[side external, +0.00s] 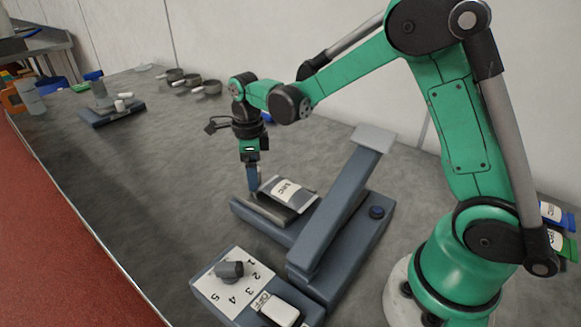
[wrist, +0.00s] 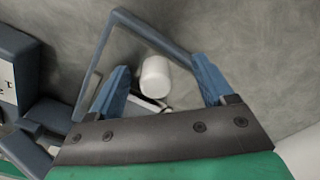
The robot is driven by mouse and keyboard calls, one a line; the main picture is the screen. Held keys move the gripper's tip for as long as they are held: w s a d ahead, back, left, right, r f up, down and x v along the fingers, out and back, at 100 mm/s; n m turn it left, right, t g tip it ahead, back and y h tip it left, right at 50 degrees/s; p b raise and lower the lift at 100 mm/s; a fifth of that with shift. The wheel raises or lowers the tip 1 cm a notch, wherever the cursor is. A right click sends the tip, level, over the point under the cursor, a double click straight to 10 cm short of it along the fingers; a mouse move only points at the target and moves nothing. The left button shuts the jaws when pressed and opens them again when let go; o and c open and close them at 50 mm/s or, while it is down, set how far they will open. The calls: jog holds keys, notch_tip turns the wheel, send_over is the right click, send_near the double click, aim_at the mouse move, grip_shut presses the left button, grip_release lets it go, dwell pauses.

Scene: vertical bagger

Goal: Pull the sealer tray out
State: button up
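The sealer (side external: 340,215) is a blue-grey machine with a raised slanted arm, standing in front of my base. Its low tray (side external: 262,222) sticks out at the left end. A white-and-grey bag (side external: 288,190) with a printed label lies over it. My gripper (side external: 253,186) points down at the tray's left end, beside the bag. In the wrist view, my gripper (wrist: 160,70) has its two blue fingers wide apart. A white rounded object (wrist: 156,77) shows between them, and a thin blue-grey frame (wrist: 150,30) runs around it. I cannot tell whether the fingers touch the frame.
A control box (side external: 235,285) with a numbered dial and a white switch stands in front of the sealer. Measuring cups (side external: 190,80) and a small scale-like device (side external: 112,112) lie farther back. The grey worktop to the left of the tray is clear.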

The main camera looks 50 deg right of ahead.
jog(key=shift+r, duration=2.5)
jog(key=shift+r, duration=0.1)
notch_tip(320, 180, up, 6)
jog(key=shift+f, duration=0.25)
jog(key=shift+f, duration=0.1)
jog(key=shift+c, duration=1.3)
jog(key=f, duration=1)
jog(key=shift+s+f, duration=0.1)
jog(key=shift+s, duration=0.2)
jog(key=shift+c, duration=0.9)
grip_shut()
